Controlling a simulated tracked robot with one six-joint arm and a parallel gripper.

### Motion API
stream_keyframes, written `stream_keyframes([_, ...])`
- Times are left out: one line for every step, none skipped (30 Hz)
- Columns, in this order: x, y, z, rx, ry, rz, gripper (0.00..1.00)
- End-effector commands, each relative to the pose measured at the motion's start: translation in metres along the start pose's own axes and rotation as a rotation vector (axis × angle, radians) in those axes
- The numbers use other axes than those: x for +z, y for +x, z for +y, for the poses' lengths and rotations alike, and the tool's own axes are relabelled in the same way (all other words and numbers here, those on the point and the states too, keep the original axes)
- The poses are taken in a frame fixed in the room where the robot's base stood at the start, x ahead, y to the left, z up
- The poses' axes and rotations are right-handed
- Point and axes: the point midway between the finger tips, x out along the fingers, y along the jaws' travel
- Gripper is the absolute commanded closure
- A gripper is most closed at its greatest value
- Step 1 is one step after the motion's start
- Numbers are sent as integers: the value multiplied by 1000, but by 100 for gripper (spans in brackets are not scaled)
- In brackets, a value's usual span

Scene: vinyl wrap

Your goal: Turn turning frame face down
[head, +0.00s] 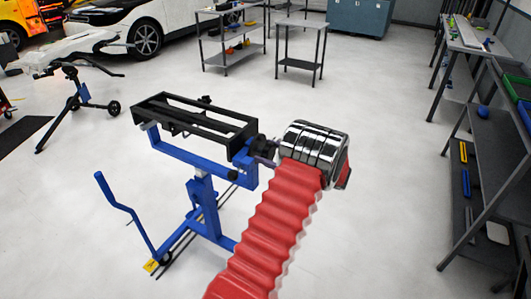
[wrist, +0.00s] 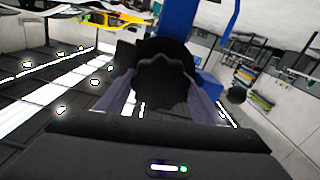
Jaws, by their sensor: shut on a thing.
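The turning frame (head: 195,122) is a black rectangular frame with crossbars. It lies roughly level in a blue stand (head: 205,205), left of my arm in the head view. A dark lobed knob (wrist: 163,80) fills the middle of the wrist view, between my two pale purple fingers. My gripper (head: 266,153) is at the right end of the frame, shut on this knob; it also shows in the wrist view (wrist: 160,97). The far side of the knob is hidden, and my wrist covers part of the frame's right end in the head view.
A blue crank-shaped handle (head: 120,205) rises at the stand's left. Another stand with a pale panel (head: 75,45) is at the far left. Shelving (head: 485,130) lines the right side, and two grey tables (head: 300,25) stand at the back. The floor between is clear.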

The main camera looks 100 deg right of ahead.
Motion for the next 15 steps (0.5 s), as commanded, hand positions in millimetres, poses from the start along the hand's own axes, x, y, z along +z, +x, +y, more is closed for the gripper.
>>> stream_keyframes([7,-4,-2,1,-2,-9,79])
stream_keyframes([7,-4,-2,2,-10,-9,79])
stream_keyframes([7,-5,-2,2,-19,-9,79])
stream_keyframes([7,-5,-2,2,-26,-9,79])
stream_keyframes([7,-5,-2,2,-32,-9,79])
stream_keyframes([7,-5,-2,1,-37,-9,79])
stream_keyframes([7,-6,-2,1,-41,-9,79])
stream_keyframes([7,-6,-1,1,-44,-9,79])
stream_keyframes([7,-6,-1,1,-48,-9,79])
stream_keyframes([7,-6,-1,1,-51,-9,79])
stream_keyframes([7,-6,-1,1,-53,-9,79])
stream_keyframes([7,-6,-1,1,-54,-9,79])
stream_keyframes([7,-6,-1,1,-55,-9,79])
stream_keyframes([7,-6,-1,1,-56,-9,79])
stream_keyframes([7,-6,-1,1,-56,-9,79])
